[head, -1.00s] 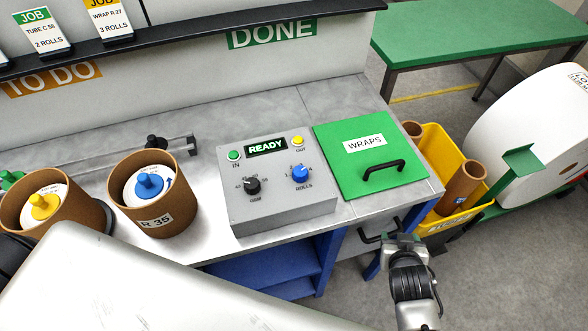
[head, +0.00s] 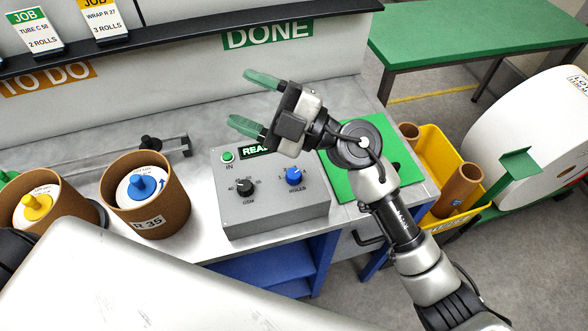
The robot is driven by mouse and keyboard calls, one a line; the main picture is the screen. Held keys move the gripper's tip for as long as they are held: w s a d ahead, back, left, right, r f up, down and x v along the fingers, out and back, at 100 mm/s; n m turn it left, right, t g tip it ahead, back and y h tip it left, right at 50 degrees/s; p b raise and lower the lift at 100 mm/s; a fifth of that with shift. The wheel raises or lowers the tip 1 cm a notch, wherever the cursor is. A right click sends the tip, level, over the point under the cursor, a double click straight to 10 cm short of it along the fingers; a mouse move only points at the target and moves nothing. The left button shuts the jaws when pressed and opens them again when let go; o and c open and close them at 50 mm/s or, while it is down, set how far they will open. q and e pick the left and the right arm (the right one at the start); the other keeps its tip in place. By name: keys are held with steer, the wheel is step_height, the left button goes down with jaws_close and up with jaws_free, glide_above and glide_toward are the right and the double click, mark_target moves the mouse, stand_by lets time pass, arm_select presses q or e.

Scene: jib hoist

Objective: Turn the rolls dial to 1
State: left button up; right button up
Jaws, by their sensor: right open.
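The blue rolls dial (head: 294,177) sits on the right of the grey control box (head: 272,211), its label just below it. Its small scale marks are too small to read. The black GSM dial (head: 244,188) is to its left. My right gripper (head: 253,102) is open and empty, with green fingertips pointing left. It is raised above the back of the box, apart from the dial, and its wrist hides part of the READY display (head: 254,151) and the yellow OUT button. My left gripper is not in view.
Brown tubes with a yellow knob (head: 36,206) and a blue knob (head: 142,186) stand left of the box. The green wraps lid (head: 352,195) is right, partly behind my right arm. A black shelf edge (head: 190,42) runs above the bench.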

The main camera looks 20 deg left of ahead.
steer(key=s+a+f+n+g+h, duration=0.2)
steer(key=a+f+n+g+h, duration=0.1)
steer(key=f+h, duration=0.15)
steer(key=m+t+h, duration=0.1)
steer(key=t+h, duration=0.3)
steer(key=h, duration=1.3)
glide_toward(294, 173)
steer(key=shift+y, duration=0.25)
step_height(294, 173, down, 8)
steer(key=p, duration=0.2)
steer(key=shift+s+p, duration=0.2)
steer(key=shift+p, duration=0.2)
steer(key=shift+f, duration=0.7)
steer(key=c, duration=0.9)
